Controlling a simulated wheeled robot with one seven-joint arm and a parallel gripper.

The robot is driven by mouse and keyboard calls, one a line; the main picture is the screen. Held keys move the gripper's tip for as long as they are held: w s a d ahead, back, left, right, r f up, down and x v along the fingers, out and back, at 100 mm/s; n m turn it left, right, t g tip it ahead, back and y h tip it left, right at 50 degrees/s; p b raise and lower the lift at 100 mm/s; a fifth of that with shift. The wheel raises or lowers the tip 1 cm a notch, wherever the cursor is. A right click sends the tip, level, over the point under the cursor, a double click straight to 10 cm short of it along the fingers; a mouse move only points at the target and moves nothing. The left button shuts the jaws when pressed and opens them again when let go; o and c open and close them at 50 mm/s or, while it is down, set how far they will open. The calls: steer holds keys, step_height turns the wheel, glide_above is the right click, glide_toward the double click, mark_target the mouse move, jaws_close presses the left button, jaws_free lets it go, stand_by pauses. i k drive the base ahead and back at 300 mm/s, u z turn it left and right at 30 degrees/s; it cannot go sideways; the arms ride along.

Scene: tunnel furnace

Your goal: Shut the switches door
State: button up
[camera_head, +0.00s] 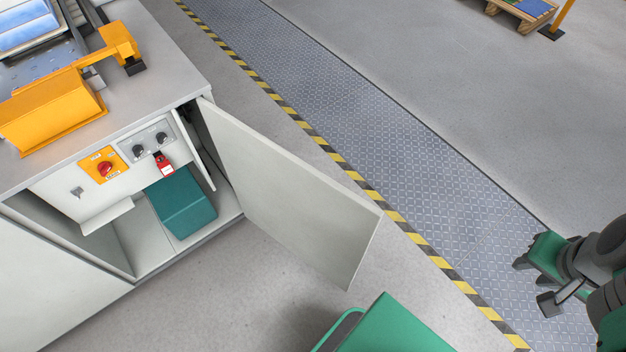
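The switches door (283,183) is a light grey panel hinged at the right corner of the cabinet. It stands wide open, swung out over the floor. Inside the cabinet a red rotary switch (105,168) on a yellow plate, dark knobs (150,142) and a red padlock-like tag (164,163) show, with a teal box (181,205) below them. My gripper (530,283) is at the lower right, well apart from the door. Its two fingers are spread, and nothing shows between them.
A yellow machine part (50,110) sits on the cabinet top (165,75). A green object (392,330) is at the bottom centre, close below the door's free edge. A patterned walkway (400,170) with yellow-black edging is clear. A pallet (522,14) lies at the top right.

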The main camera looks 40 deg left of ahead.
mark_target(330, 228)
steer(key=i, duration=2.45)
steer(key=u, duration=4.2)
steer(key=i, duration=0.5)
steer(key=u, duration=1.35)
steer(key=k, duration=0.45)
steer(key=u, duration=0.7)
